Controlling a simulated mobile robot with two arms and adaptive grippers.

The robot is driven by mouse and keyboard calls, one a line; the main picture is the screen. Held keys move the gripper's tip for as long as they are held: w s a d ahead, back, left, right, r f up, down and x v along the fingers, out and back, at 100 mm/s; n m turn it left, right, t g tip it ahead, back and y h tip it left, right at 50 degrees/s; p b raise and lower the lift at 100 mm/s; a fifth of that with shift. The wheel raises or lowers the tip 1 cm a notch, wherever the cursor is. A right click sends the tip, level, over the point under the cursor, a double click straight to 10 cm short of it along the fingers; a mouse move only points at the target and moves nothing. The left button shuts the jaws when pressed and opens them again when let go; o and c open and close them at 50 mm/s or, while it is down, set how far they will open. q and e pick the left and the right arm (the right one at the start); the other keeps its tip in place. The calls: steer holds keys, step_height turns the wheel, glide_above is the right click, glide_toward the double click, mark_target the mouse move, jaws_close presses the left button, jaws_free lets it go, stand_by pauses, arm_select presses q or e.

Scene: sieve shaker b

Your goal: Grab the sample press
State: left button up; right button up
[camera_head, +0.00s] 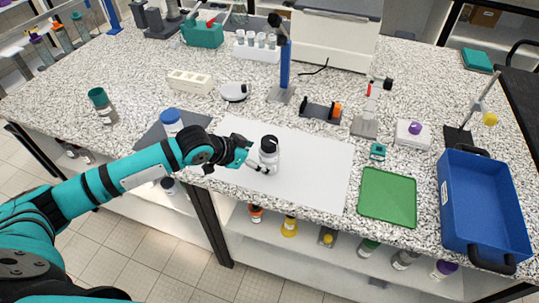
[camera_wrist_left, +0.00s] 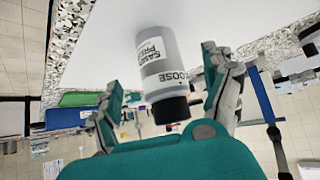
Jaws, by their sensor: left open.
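The sample press (camera_head: 269,148) is a grey-white bottle-like piece with a black top and a white label. It stands upright on the white mat (camera_head: 318,170) on the speckled bench. My left gripper (camera_head: 256,159) is at its left side, with its fingers reaching toward it. In the left wrist view the sample press (camera_wrist_left: 163,62) lies between the two spread fingers of my left gripper (camera_wrist_left: 164,76), with gaps on both sides. Its label is only partly readable. My right gripper is in neither view.
A blue-lidded jar (camera_head: 171,122) stands left of my left gripper on a dark mat. A green tray (camera_head: 388,197) and a blue bin (camera_head: 484,210) are to the right. A blue stand (camera_head: 285,68) and a black rack (camera_head: 320,112) stand behind. The mat's right part is clear.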

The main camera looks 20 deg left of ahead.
mark_target(268, 160)
arm_select(q)
steer(key=p+x, duration=0.1)
steer(key=x, duration=0.4)
steer(key=shift+w+d+p, duration=0.15)
steer(key=shift+w+p, duration=0.05)
steer(key=shift+p, duration=0.2)
steer(key=shift+w+d+f, duration=0.15)
steer(key=shift+w+f, duration=0.1)
steer(key=shift+f, duration=0.15)
steer(key=shift+s, duration=0.1)
steer(key=c, duration=1.6)
steer(key=shift+r, duration=0.1)
steer(key=shift+c, duration=0.5)
